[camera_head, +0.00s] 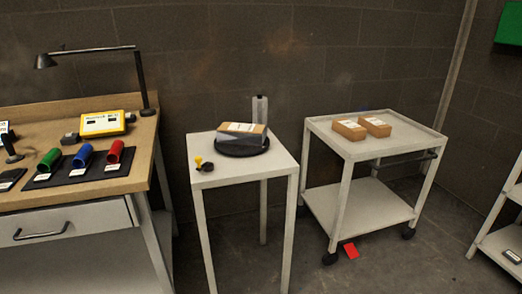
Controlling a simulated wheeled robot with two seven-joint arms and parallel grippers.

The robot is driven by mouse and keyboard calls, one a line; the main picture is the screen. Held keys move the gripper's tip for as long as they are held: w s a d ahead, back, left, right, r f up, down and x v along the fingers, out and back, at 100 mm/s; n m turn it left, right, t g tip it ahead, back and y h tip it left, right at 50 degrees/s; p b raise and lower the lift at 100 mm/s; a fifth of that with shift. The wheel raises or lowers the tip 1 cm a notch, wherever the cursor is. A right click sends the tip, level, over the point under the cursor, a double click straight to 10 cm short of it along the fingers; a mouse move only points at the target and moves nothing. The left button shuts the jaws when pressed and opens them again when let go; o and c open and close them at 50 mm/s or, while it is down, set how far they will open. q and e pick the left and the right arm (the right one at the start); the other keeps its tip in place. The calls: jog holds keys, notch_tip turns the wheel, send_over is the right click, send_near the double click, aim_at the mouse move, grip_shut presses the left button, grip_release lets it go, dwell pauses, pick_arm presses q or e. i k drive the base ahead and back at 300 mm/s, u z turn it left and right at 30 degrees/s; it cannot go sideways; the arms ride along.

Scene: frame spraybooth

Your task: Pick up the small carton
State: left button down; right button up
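Two small brown cartons with white labels are on the top shelf of the white cart at the right. The left carton (349,130) and the right carton (375,126) lie side by side, very close together. Another brown-topped box (241,129) with a white label and a grey front rests, slightly tilted, on a round black disc (226,149) on the white middle table. I cannot tell which of these is the small carton of the task. Neither of my grippers is in view.
The white cart (420,136) has a raised rim and wheels. The white table (247,170) carries a small yellow and black item (203,164). A wooden workbench (135,170) with a lamp, a yellow device and coloured cylinders stands left. A red piece (351,250) lies on the floor.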

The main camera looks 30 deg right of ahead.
aim_at(246, 134)
jog(key=u, duration=1.75)
jog(key=k, duration=0.1)
jog(key=z, duration=3.2)
jog(key=i, duration=0.9)
jog(key=u, duration=0.15)
